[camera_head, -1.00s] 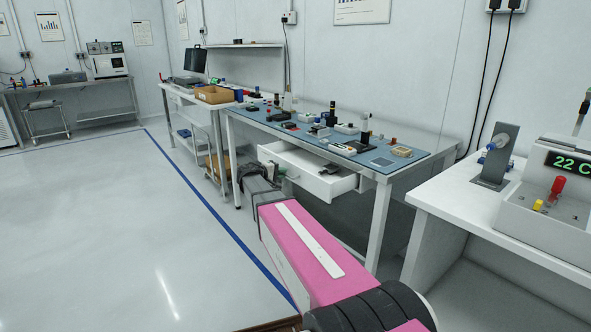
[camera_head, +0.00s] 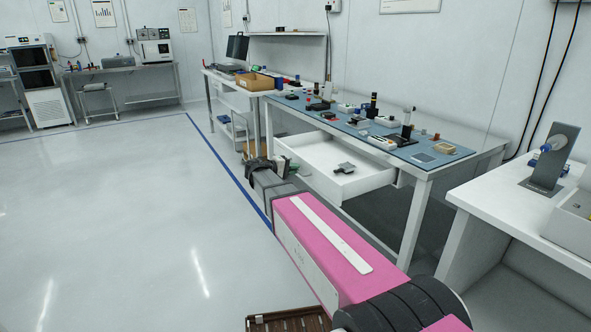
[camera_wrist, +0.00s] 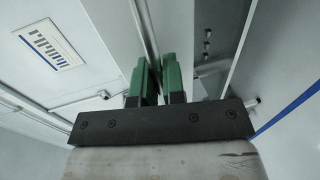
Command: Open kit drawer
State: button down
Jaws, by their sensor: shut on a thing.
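The white kit drawer (camera_head: 372,179) is pulled out from under the blue-topped bench in the head view, with its inside showing. A small grey and dark object (camera_head: 345,168) lies in it. My gripper (camera_head: 287,167) is at the drawer's front, partly hidden behind my own arm. In the wrist view the two green fingers (camera_wrist: 157,80) are shut close together around a grey bar-like handle (camera_wrist: 147,35) that runs up between them. The handle is hidden in the head view.
The bench (camera_head: 425,160) carries several small tools and parts. A white side table (camera_head: 500,205) stands at the right. A brown crate-like thing (camera_head: 290,320) shows at the bottom edge. The floor (camera_head: 120,220) left of the blue line is clear.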

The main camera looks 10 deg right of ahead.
jog(key=c, duration=1.2)
grip_release()
jog(key=v, duration=1)
jog(key=shift+s+a, duration=0.1)
jog(key=shift+a, duration=0.25)
jog(key=s+d+f+g+y, duration=0.2)
jog(key=s+d+f+y, duration=0.15)
jog(key=d+f, duration=0.2)
jog(key=s+d+f+g+y, duration=0.1)
jog(key=s+d+f+y, duration=0.1)
jog(key=s+d+f, duration=0.4)
jog(key=s+f+m+y, duration=0.1)
jog(key=s+f+y, duration=0.2)
jog(key=s, duration=0.1)
jog(key=s+f+m+g+y, duration=0.1)
jog(key=s+f+y, duration=0.2)
jog(key=s+f, duration=0.1)
jog(key=s+f+m+g+y, duration=0.1)
jog(key=s+f+m+y, duration=0.1)
jog(key=s+f+y, duration=0.1)
jog(key=shift+s+f, duration=0.4)
jog(key=shift+f, duration=0.25)
